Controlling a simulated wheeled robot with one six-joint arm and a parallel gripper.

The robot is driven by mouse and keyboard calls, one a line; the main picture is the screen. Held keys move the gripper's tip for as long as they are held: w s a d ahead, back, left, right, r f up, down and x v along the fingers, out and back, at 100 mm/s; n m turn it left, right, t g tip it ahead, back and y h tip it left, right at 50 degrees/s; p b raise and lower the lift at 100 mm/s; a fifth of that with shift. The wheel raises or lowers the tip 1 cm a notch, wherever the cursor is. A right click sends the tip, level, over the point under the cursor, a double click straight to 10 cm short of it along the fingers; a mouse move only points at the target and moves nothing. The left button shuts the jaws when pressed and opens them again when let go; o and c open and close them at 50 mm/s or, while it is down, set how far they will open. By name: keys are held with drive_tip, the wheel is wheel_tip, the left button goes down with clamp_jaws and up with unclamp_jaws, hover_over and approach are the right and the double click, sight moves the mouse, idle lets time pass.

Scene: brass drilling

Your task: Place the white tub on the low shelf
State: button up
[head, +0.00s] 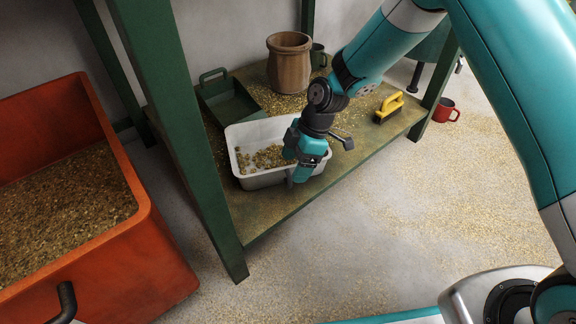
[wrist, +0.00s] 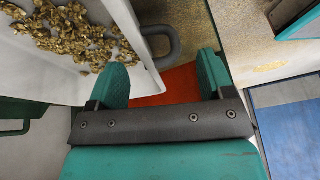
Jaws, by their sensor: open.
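The white tub (head: 247,180) appears to stand upright on the wooden low shelf (head: 262,212) of a green rack, near the front edge. Brassy bits lie inside it. In the wrist view the tub (wrist: 75,85) fills the upper left, and its wall runs down just right of the left finger. My gripper (head: 304,172) is at the tub's right end. Its fingers are open in the wrist view (wrist: 163,78), with part of the tub wall between them; I cannot tell whether they touch it. My gripper hides part of the tub's right end.
Behind the tub are a green tray (head: 228,100) and a brown jar (head: 288,68). A yellow-handled brush (head: 388,107) is right on the shelf. A rack post (head: 190,140) stands left, beside an orange bin (head: 150,255). A red mug (head: 444,111) is on the floor.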

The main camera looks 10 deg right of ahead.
drive_tip(key=s+d+r+m+p, duration=0.2)
drive_tip(key=s+r+m, duration=0.15)
drive_tip(key=r, duration=0.75)
drive_tip(key=s+d+r+m+p, duration=0.2)
drive_tip(key=s+d+r, duration=0.15)
drive_tip(key=r, duration=0.85)
drive_tip(key=s+d+r+m, duration=0.1)
drive_tip(key=s+r+m, duration=0.2)
drive_tip(key=s, duration=0.5)
drive_tip(key=s+d+r+m+t, duration=0.1)
drive_tip(key=s+r+m, duration=0.3)
drive_tip(key=s, duration=0.5)
drive_tip(key=shift+s+d+r+m+t, duration=0.25)
drive_tip(key=shift+s+d+m+t, duration=0.05)
drive_tip(key=shift+d+m, duration=0.05)
drive_tip(key=shift+w, duration=0.15)
